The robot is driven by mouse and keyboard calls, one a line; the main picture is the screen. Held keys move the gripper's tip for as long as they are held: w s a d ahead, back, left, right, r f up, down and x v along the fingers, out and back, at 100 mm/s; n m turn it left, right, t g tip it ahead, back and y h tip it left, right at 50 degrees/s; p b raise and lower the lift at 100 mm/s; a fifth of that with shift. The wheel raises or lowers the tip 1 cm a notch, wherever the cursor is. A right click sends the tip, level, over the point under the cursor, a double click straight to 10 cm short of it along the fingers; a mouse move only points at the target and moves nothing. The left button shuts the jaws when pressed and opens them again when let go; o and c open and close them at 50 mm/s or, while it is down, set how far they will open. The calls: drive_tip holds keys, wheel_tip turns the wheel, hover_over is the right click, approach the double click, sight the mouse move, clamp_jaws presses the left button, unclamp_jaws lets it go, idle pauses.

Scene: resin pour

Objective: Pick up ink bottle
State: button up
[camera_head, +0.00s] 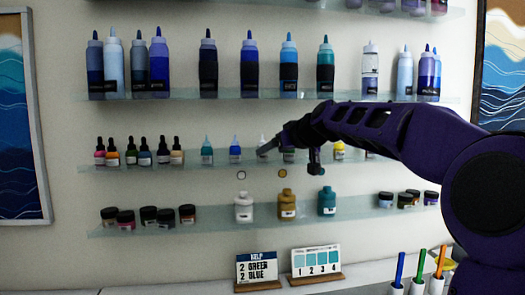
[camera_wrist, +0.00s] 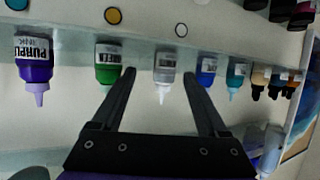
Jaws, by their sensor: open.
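Several small ink bottles with pointed tips stand on the middle shelf. The wrist view shows them upside down: a purple bottle (camera_wrist: 35,62), a green bottle (camera_wrist: 108,62), a grey-white bottle (camera_wrist: 165,68), a blue bottle (camera_wrist: 206,70) and a teal bottle (camera_wrist: 236,74). The teal bottle (camera_head: 207,152) and blue bottle (camera_head: 235,151) also show in the head view. My gripper (camera_wrist: 159,74) is open and empty. The grey-white bottle lies in line with the gap between its fingers; contact is not visible. In the head view, my gripper (camera_head: 268,147) hides part of the row.
Dropper bottles (camera_head: 145,153) stand left on the same middle shelf (camera_head: 110,170). Tall squeeze bottles (camera_head: 208,70) fill the shelf above. Jars (camera_head: 148,216) and larger bottles (camera_head: 287,205) stand below. A sign reading 2 green, 2 blue (camera_head: 257,268) stands on the counter.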

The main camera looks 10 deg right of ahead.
drive_tip(key=shift+w+a+p, duration=0.3)
drive_tip(key=shift+w+a, duration=0.15)
drive_tip(key=shift+w, duration=0.05)
drive_tip(key=p+x, duration=0.1)
drive_tip(key=x, duration=0.2)
drive_tip(key=shift+a, duration=0.2)
drive_tip(key=shift+w+a+f, duration=0.1)
drive_tip(key=shift+w+f, duration=0.15)
drive_tip(key=shift+w, duration=0.2)
clamp_jaws()
